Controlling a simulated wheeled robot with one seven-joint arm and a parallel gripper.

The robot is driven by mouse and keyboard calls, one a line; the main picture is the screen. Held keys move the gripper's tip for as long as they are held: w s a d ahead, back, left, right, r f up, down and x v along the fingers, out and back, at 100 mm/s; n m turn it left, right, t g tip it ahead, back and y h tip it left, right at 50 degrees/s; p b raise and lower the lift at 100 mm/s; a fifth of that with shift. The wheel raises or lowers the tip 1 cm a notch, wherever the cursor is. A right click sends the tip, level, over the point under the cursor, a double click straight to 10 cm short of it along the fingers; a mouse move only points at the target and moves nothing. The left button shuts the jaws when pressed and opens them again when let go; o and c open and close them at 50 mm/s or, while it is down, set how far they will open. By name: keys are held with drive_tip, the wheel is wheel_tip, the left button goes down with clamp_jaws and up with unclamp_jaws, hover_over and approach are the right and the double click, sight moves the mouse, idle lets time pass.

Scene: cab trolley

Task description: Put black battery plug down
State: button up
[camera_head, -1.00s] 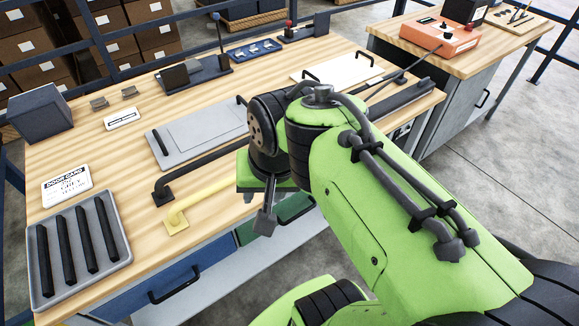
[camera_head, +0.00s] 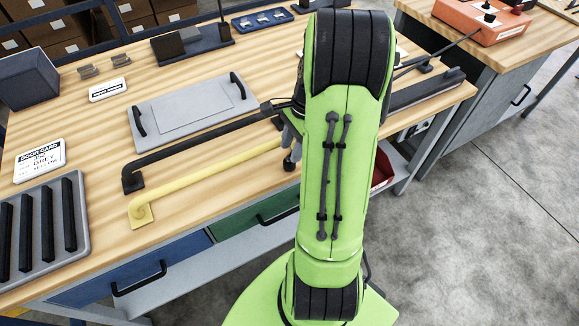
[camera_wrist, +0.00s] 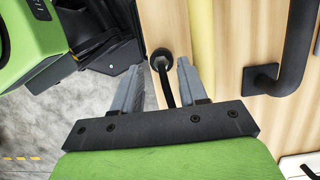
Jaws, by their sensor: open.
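The black battery plug (camera_wrist: 163,60) shows in the wrist view as a dark round end with a black lead (camera_wrist: 168,91) running from it toward my palm. It lies between the tips of my open gripper (camera_wrist: 160,72), with a visible gap to the right finger; contact on the left is unclear. In the head view the plug seems to be the dark round piece (camera_head: 289,163) at the table's front edge, below my gripper (camera_head: 291,137). My arm hides much of the gripper there. I cannot tell whether the plug rests on the wood.
A yellow handrail (camera_head: 205,178) and a black handrail (camera_head: 200,150) lie left of my gripper on the wooden bench (camera_head: 90,120). A grey panel (camera_head: 190,112) lies behind them. An orange box (camera_head: 480,22) with a black cable stands on the right bench.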

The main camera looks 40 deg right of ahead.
sight(289, 156)
drive_tip(key=b+x, duration=0.2)
drive_tip(key=x, duration=0.4)
drive_tip(key=shift+d+f+b, duration=0.15)
drive_tip(key=shift+f+b, duration=0.05)
drive_tip(key=shift+b, duration=0.15)
drive_tip(key=shift+r, duration=0.2)
clamp_jaws()
